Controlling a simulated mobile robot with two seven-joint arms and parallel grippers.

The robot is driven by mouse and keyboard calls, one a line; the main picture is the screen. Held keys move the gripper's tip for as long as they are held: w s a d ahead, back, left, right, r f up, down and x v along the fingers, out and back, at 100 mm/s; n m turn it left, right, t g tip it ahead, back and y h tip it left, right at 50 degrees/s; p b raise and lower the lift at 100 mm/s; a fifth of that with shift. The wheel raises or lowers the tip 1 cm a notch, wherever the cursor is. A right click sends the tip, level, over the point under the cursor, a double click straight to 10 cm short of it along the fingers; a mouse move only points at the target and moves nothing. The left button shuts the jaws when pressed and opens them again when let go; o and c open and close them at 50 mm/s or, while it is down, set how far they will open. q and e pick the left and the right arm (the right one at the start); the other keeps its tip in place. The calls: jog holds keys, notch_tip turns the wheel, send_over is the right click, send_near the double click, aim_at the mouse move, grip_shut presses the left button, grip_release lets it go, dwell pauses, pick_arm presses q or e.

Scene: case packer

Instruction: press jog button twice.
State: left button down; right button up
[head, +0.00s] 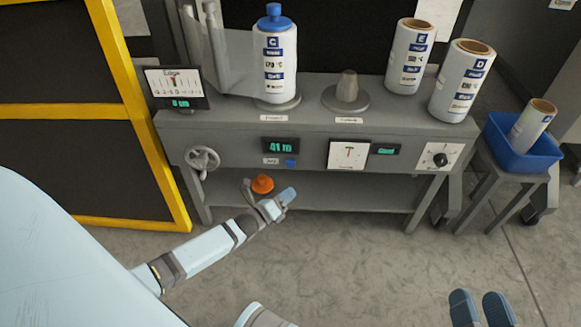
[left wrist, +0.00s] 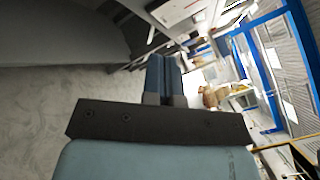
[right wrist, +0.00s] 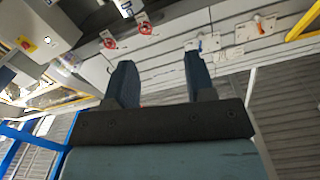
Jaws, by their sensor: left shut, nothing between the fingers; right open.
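The jog button is a small blue square (head: 291,163) on the front of the grey machine (head: 230,135), beside a small white label that seems to read Jog (head: 271,161). A display reading 41 m (head: 280,145) sits just above it. My left gripper (head: 289,194) is shut and empty, below the blue button in the head view, with a visible gap between them. Its closed fingers also show in the left wrist view (left wrist: 163,75), where I cannot make out the button. My right gripper (head: 482,306) is open and empty at the lower right, over the floor.
An orange knob-like part (head: 262,184) is close to my left gripper. A handwheel (head: 202,158) and dials (head: 347,155) are on the machine front. Labelled rolls (head: 462,82) stand on top. A blue bin (head: 521,150) is at the right. The floor in front is clear.

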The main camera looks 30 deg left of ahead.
aim_at(290, 164)
pick_arm(q)
jog(key=w+a+b, duration=0.3)
jog(key=w, duration=0.3)
jog(key=shift+a, duration=0.35)
pick_arm(e)
jog(key=shift+w+d+f+n, duration=0.15)
jog(key=shift+w+f+n, duration=0.2)
jog(key=shift+f, duration=0.3)
jog(key=shift+w+d+f+n, duration=0.1)
jog(key=shift+w+f+n, duration=0.1)
jog(key=shift+f+n, duration=0.35)
pick_arm(q)
jog(key=shift+w, duration=0.2)
pick_arm(e)
jog(key=shift+f, duration=0.15)
pick_arm(q)
jog(key=shift+w+a, duration=0.2)
jog(key=shift+w, duration=0.05)
